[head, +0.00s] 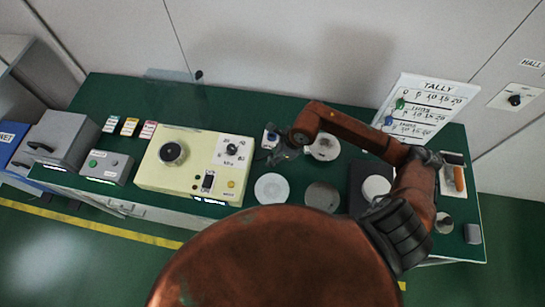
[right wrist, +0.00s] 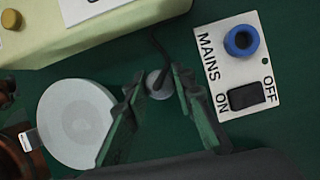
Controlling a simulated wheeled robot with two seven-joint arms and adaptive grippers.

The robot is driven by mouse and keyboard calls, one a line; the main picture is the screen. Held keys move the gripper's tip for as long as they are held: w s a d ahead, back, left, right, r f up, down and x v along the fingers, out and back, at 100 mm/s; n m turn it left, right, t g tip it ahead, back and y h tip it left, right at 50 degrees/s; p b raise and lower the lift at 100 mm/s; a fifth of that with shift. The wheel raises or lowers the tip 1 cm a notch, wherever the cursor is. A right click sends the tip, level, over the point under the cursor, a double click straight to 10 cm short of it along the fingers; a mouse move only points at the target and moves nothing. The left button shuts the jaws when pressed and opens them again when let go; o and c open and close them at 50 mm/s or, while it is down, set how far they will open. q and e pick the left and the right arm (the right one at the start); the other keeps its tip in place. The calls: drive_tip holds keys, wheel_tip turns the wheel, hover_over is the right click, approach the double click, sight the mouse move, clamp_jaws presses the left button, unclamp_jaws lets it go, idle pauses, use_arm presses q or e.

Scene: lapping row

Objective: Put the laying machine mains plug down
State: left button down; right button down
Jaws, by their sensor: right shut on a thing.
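My right gripper (head: 284,150) is over the green bench, just right of the cream machine. In the right wrist view its two dark green fingers (right wrist: 158,78) are closed on a small grey round plug (right wrist: 159,86) with a dark cord running up from it. The plug is hard to make out in the head view. A white mains plate (right wrist: 212,62) with a blue round socket (right wrist: 241,41) and a black ON/OFF switch (right wrist: 250,96) lies beside the plug, apart from it. The plug is outside the socket. My left gripper is not in view.
The cream machine (head: 160,180) stands left of the gripper. A pale disc (head: 271,190), a grey disc (head: 322,196) and another disc (head: 324,147) lie near it. A tally board (head: 428,105) stands at the back right. Bare green bench shows around the plug.

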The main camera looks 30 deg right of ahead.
drive_tip(key=shift+f, duration=0.2)
drive_tip(key=c, duration=1.6)
unclamp_jaws()
drive_tip(key=shift+r, duration=0.15)
drive_tip(key=shift+r, duration=0.25)
drive_tip(key=v, duration=1.1)
drive_tip(key=shift+d+r+p, duration=0.1)
drive_tip(key=shift+r+p, duration=0.25)
drive_tip(key=shift+p, duration=0.05)
